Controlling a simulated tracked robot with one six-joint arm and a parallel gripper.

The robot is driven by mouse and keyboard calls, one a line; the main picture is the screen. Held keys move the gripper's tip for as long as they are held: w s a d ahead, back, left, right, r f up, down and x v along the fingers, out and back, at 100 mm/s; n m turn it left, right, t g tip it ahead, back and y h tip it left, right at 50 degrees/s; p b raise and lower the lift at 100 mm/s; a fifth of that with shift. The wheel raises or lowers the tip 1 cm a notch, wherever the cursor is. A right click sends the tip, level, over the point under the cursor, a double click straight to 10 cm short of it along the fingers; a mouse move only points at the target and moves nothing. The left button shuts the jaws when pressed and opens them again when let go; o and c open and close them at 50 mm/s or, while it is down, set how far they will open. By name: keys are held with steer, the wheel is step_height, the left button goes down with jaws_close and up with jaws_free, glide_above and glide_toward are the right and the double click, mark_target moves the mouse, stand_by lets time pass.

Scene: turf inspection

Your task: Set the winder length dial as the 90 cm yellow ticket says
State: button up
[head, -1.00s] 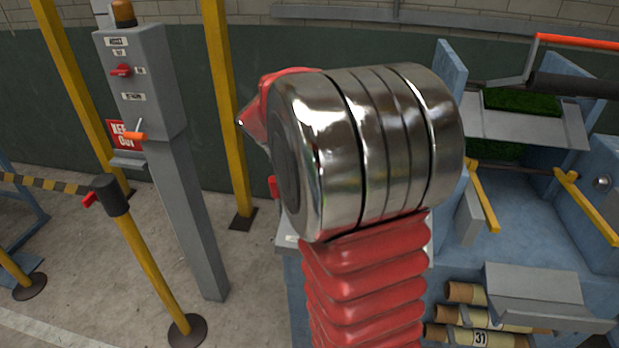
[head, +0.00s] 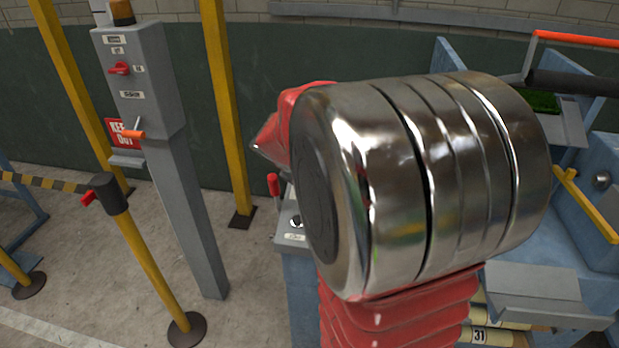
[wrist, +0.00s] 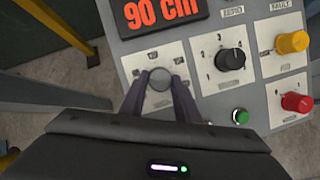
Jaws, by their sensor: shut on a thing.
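In the wrist view, my gripper (wrist: 160,84) is shut on a round grey dial knob (wrist: 160,77), one dark finger on each side of it. The knob sits on a pale plate of the grey control panel (wrist: 205,122). Above it, a dark display (wrist: 165,12) shows "90 cm" in orange-red. In the head view my arm hides the gripper and the dial. No yellow ticket shows in either view.
The panel also carries a black selector knob (wrist: 230,60), a yellow knob (wrist: 291,43), a red knob (wrist: 296,102) and a green button (wrist: 240,117). A grey post box (head: 140,85) stands further left.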

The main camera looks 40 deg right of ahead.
stand_by(0.3)
steer(key=o, duration=1)
steer(key=shift+o, duration=0.2)
steer(key=shift+r, duration=0.15)
steer(key=v, duration=1.3)
steer(key=shift+a, duration=0.2)
steer(key=shift+s+r, duration=0.1)
steer(key=shift+r, duration=0.05)
